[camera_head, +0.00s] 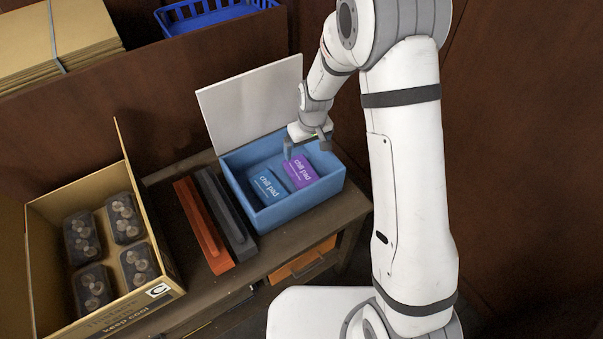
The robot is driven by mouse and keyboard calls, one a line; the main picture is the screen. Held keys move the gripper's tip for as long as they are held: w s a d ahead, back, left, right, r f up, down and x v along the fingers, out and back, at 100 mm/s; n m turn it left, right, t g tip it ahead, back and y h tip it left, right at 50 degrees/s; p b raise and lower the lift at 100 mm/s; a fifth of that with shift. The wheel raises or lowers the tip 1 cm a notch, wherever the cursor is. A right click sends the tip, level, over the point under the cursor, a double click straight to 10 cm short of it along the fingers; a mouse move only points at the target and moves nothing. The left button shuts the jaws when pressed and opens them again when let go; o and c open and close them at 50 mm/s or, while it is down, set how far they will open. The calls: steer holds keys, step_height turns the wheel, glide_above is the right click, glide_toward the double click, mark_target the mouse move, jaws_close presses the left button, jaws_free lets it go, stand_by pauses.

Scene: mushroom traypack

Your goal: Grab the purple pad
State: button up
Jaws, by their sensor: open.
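The purple pad (300,172), labelled "chill pad", lies in the right part of an open blue box (296,212) on the table. A blue chill pad (267,187) lies to its left in the same box. My gripper (306,151) is over the box, at the far edge of the purple pad, pointing down with its fingers apart. It is empty. I cannot tell from this view how high the fingertips are above the pad or whether they touch it.
The box's white lid (250,98) stands open behind it. An orange bar (204,228) and a dark grey bar (227,215) lie left of the box. A cardboard carton (161,253) with several mushroom packs stands further left. A blue crate (218,14) is at the back.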

mark_target(301, 170)
steer(key=f, duration=0.2)
steer(key=a+f, duration=0.1)
steer(key=shift+w+f, duration=0.25)
steer(key=shift+w, duration=0.05)
steer(key=shift+w+a+f+p, duration=0.1)
steer(key=shift+a+f+p, duration=0.1)
steer(key=shift+f, duration=1.75)
steer(key=shift+w+a+f+p, duration=0.1)
steer(key=shift+a+f, duration=0.05)
steer(key=shift+f, duration=1.8)
steer(key=shift+c, duration=0.4)
steer(key=c, duration=1.1)
